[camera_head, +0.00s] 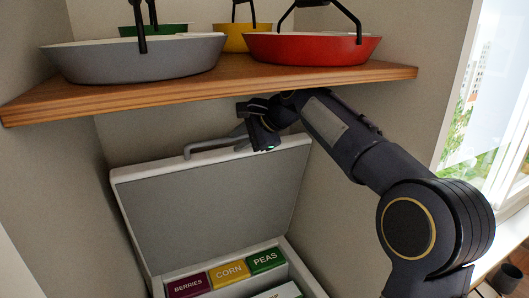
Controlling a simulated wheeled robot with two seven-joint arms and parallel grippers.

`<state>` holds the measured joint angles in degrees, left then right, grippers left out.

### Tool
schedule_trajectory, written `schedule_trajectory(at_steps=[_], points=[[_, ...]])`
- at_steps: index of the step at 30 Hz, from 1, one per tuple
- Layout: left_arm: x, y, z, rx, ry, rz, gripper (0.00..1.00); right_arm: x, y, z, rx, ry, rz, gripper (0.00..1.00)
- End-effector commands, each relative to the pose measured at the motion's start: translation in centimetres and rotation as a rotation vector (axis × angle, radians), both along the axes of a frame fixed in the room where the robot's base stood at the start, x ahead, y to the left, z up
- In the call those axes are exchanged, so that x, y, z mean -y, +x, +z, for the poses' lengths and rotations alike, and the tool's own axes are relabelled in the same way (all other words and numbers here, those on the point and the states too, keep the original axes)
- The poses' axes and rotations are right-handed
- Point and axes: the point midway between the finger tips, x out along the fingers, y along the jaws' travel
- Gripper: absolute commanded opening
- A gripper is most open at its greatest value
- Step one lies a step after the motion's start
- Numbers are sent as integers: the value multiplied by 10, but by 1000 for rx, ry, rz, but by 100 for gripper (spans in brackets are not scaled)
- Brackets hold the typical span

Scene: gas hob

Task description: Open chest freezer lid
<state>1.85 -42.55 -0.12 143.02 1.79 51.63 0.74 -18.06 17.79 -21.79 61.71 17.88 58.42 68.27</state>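The chest freezer lid (212,205) stands raised well up, its grey inner face toward me. A grey bar handle (208,145) runs along its top edge. The freezer body (172,273) is open below, with its near part cut off by the frame. My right gripper (262,138) is at the lid's top edge, by the right end of the handle. Its dark fingers overlap the handle there, and I cannot tell whether they are closed on it. My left gripper is not in view.
A wooden shelf (215,92) hangs close above the lid and my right wrist, holding a grey pan (135,60), a red pan (312,50) and others. Boxes marked berries (188,287), corn (229,272) and peas (266,261) sit in the freezer. A window (495,100) is at right.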

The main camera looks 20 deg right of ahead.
Motion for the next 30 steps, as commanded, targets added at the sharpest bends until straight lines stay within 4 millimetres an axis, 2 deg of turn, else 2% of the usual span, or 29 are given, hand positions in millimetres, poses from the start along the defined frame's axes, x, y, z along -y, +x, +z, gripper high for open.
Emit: schedule_trajectory(at_steps=[1,6,12,17,30], points=[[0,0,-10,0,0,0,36,7,-12,-3,5,3,-1,23],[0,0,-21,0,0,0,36,25,-45,-2,5,2,-1,23],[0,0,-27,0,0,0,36,39,-69,-1,3,0,0,23],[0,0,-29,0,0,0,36,42,-76,0,1,0,1,23],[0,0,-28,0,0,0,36,42,-76,0,1,0,0,23]])
